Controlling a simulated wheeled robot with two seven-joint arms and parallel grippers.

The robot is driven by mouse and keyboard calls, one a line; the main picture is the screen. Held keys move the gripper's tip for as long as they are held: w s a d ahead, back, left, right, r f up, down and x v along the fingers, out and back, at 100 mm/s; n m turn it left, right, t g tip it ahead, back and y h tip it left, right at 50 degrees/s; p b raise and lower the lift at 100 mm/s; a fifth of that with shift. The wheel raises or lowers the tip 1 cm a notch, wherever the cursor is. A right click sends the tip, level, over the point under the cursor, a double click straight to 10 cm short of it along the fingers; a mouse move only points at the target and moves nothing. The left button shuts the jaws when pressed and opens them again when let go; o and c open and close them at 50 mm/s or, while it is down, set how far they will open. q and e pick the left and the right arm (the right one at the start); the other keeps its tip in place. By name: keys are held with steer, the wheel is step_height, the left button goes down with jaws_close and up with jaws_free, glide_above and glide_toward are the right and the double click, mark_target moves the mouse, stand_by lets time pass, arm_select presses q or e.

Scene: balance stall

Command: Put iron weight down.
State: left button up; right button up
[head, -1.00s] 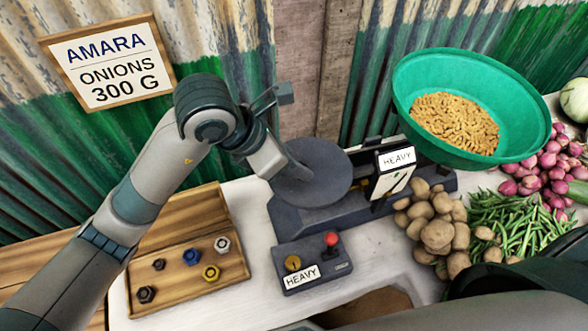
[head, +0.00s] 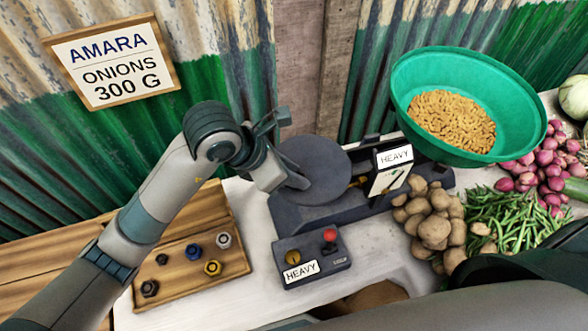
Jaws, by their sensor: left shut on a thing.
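My left gripper (head: 296,180) is at the left edge of the round dark plate (head: 318,165) of the balance. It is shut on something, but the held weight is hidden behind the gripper. I cannot tell whether that weight touches the plate. The balance's dark base (head: 300,218) stands on the white table. My right gripper is out of view.
A wooden tray (head: 236,268) at left holds several weights, among them a blue one (head: 193,253). A control box (head: 326,262) labelled HEAVY stands in front of the balance. The green basin (head: 518,130) is at right. Potatoes (head: 436,230) and beans (head: 490,222) lie at right.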

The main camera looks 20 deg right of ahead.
arm_select(q)
steer(key=o, duration=1.1)
steer(key=shift+r, duration=0.1)
steer(key=b+v, duration=0.2)
steer(key=v, duration=1)
